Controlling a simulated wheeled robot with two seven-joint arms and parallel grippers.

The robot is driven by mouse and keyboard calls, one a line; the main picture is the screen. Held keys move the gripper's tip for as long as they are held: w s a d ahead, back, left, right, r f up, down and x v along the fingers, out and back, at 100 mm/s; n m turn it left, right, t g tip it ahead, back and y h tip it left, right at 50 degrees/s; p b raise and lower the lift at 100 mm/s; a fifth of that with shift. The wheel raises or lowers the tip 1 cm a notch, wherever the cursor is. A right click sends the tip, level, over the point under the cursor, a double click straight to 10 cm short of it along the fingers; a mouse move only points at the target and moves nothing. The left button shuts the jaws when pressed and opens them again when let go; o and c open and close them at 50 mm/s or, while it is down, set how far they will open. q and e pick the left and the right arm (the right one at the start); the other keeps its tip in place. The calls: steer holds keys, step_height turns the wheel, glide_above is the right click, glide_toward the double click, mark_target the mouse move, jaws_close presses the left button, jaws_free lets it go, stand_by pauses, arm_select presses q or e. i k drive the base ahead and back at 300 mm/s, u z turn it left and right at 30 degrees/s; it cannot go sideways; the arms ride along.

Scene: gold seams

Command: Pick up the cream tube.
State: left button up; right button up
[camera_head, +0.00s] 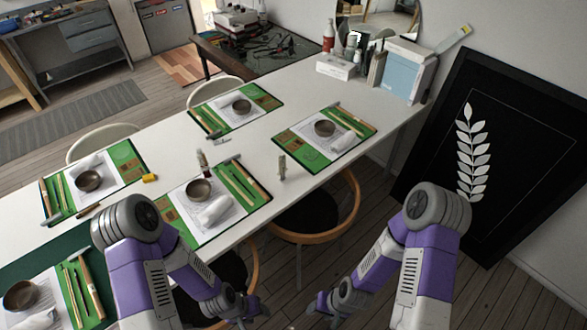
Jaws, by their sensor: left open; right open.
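A small cream-coloured tube (282,168) stands upright on the white table near its front edge, right of the middle place mat. Another small upright tube or bottle (202,160), pale with a dark part, stands further left between the mats; its label is too small to read. My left gripper (247,310) is open and empty at the bottom middle, in front of the table edge and well apart from both. My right gripper (322,306) is open and empty, to the right of the left one, also below and clear of the cream tube.
Green mats (251,205) carry bowls, white rolls, hammers and sticks. A yellow block (150,177) lies left. A wooden chair (330,238) is tucked against the table's front edge. A black panel (500,150) leans at right. Bare white tabletop surrounds the cream tube.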

mark_target(282, 169)
steer(key=z, duration=2)
steer(key=i, duration=1.2)
steer(key=u, duration=3.8)
steer(key=i, duration=0.5)
steer(key=z, duration=0.1)
